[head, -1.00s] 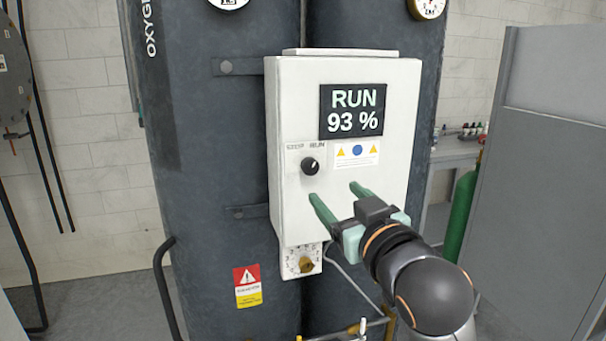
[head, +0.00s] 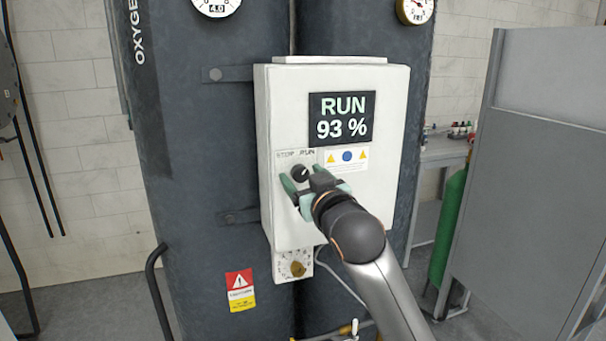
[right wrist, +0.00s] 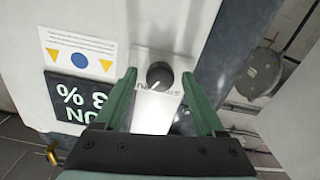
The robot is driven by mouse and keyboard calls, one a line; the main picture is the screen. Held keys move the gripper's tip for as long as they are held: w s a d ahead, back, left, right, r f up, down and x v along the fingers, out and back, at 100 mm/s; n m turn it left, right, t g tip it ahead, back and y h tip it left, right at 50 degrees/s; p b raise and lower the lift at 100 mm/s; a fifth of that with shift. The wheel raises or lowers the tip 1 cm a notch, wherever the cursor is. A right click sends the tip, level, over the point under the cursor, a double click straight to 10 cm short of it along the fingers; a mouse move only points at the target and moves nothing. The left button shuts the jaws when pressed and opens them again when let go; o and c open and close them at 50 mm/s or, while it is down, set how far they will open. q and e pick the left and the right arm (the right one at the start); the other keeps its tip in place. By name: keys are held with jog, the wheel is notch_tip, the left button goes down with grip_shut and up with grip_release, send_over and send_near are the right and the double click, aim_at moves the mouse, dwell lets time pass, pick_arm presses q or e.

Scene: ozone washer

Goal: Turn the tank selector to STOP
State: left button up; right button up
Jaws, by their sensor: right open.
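The tank selector is a small round black knob (head: 300,173) on the front of a white control box (head: 340,215), under the labels STOP on the left and RUN on the right. Its pale mark points up and right, toward RUN. The display (head: 341,118) reads RUN 93 %. My right gripper (head: 303,181) is open at the knob, its green fingers on either side. In the right wrist view, the knob (right wrist: 159,75) shows between the open fingertips, with a gap on each side. Whether a finger touches it cannot be told. My left gripper is out of view.
A warning label (head: 346,158) is right of the knob. A small dial (head: 297,269) sits below the box. Dark tanks (head: 190,150) stand behind, with a black curved handle (head: 157,285) at left. A grey cabinet (head: 545,180) and green cylinder (head: 449,215) are at right.

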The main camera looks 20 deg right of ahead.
jog(key=shift+w, duration=0.1)
jog(key=shift+c, duration=0.3)
grip_shut()
dwell(0.4)
